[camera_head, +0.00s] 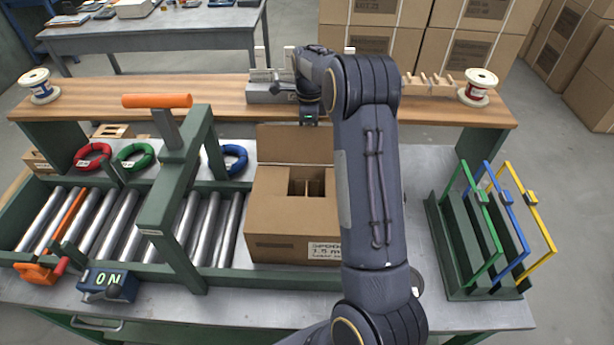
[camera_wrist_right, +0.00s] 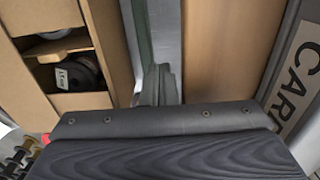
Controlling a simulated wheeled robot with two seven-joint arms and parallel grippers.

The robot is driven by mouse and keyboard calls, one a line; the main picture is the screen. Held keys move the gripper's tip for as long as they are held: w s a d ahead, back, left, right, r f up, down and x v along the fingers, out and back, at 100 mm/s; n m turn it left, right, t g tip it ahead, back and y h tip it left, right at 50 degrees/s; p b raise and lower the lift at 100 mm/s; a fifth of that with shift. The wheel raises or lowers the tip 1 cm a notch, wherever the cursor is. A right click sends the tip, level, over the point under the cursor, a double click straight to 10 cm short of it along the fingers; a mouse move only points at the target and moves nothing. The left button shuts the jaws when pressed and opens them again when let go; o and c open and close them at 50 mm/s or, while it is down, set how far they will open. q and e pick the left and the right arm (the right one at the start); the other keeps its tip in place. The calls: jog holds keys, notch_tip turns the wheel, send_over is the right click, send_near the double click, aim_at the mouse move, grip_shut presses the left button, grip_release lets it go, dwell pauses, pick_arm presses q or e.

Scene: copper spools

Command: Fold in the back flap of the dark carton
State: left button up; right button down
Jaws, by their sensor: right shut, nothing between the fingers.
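The brown carton (camera_head: 292,225) stands open-topped at the end of the roller conveyor. Its back flap (camera_head: 290,145) stands upright; in the right wrist view the flap (camera_wrist_right: 112,45) shows as a narrow upright strip. Side flaps (camera_head: 270,182) lie over the left and right of the opening, leaving a gap with dividers. A dark labelled spool (camera_wrist_right: 80,74) shows inside. My right gripper (camera_wrist_right: 160,88) is shut and empty behind the back flap, on the shelf side. In the head view its fingers are hidden by the flap; whether they touch it I cannot tell. My left gripper is out of view.
A wooden shelf (camera_head: 215,92) runs close behind the carton, with a grey holder (camera_head: 268,92) on it. A green press frame (camera_head: 172,190) stands over the rollers to the left. A rack with coloured frames (camera_head: 480,240) stands at the right. My right arm covers the carton's right side.

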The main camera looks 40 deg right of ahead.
aim_at(308, 149)
jog(key=shift+s+a+r, duration=0.1)
jog(key=shift+s+a, duration=1.2)
jog(key=shift+s, duration=0.2)
jog(key=shift+s+a+r, duration=0.1)
jog(key=shift+s+a, duration=1.2)
jog(key=shift+s, duration=0.2)
jog(key=shift+s+a+f+b, duration=1.45)
jog(key=shift+s+a, duration=0.25)
jog(key=shift+s, duration=0.3)
notch_tip(308, 149, up, 9)
jog(key=p, duration=0.3)
jog(key=shift+r, duration=0.2)
